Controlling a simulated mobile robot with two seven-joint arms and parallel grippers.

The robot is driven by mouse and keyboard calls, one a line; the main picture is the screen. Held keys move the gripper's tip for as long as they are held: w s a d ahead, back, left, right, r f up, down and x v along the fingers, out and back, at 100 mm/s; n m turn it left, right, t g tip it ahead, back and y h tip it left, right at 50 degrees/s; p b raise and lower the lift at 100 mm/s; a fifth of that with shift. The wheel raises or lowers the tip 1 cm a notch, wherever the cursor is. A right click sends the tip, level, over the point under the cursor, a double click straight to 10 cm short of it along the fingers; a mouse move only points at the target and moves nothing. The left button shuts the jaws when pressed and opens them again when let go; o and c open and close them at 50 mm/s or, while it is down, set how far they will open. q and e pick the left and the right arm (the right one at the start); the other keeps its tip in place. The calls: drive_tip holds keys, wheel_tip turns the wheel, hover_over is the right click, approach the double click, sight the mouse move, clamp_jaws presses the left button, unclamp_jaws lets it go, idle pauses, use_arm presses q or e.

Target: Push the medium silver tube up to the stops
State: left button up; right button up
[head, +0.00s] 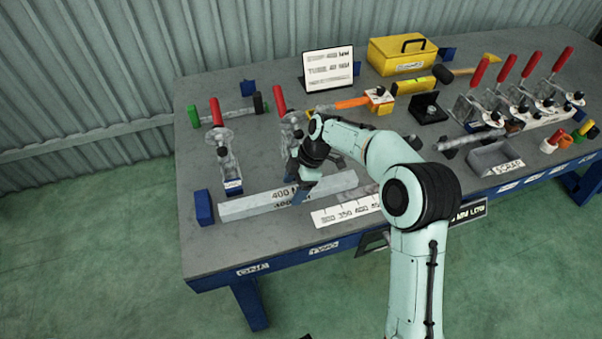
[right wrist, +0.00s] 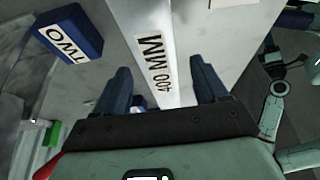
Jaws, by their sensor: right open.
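The medium silver tube (head: 240,207), labelled 400 MM, lies on the workbench near its front left. A blue block (head: 203,207) stands just off its left end, with a narrow gap. In the right wrist view the tube (right wrist: 150,40) runs between my fingers, and a blue block (right wrist: 68,32) marked TWO stands beside it, apart. My right gripper (head: 303,183) is open at the tube's middle; its fingers (right wrist: 164,88) are on either side of the tube. Whether they touch it I cannot tell. A dark arm end, possibly my left gripper, shows at the wrist view's right edge.
Red-handled clamps (head: 229,160) stand behind the tube. A yellow toolbox (head: 398,57), a sign (head: 328,69) and a grey tray (head: 495,158) stand farther off. My right arm hides part of the bench.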

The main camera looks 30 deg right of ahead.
sight(280, 190)
drive_tip(key=shift+x, duration=1.45)
clamp_jaws()
drive_tip(key=shift+w+a, duration=0.15)
drive_tip(key=shift+a, duration=0.45)
drive_tip(key=shift+w+a, duration=0.2)
drive_tip(key=shift+a, duration=0.35)
drive_tip(key=shift+w+r, duration=0.1)
drive_tip(key=shift+w, duration=0.65)
idle(0.4)
